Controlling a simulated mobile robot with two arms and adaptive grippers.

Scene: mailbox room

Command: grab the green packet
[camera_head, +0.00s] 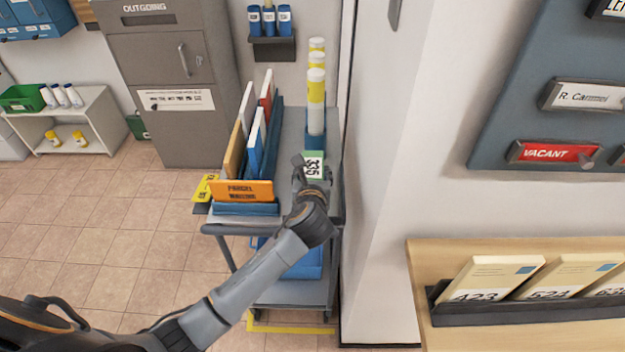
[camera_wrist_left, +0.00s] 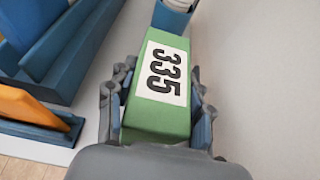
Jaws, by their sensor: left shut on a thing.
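The green packet (camera_wrist_left: 160,118) has a white label reading 335. In the left wrist view it sits between the two fingers of my left gripper (camera_wrist_left: 157,105), which is shut on it. In the head view the packet (camera_head: 314,155) shows small at the gripper (camera_head: 312,172), over the right side of the grey cart's top (camera_head: 291,140). The gripper hides part of the packet there. I cannot tell whether the packet still touches the cart top. My right gripper is not in view.
A blue rack (camera_head: 246,209) of upright parcels stands left of the packet. White tubes with yellow bands (camera_head: 316,95) stand in a blue holder (camera_head: 315,142) just behind it. A white wall edge (camera_head: 365,180) is close on the right. A wooden shelf (camera_head: 421,290) with numbered packets is at lower right.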

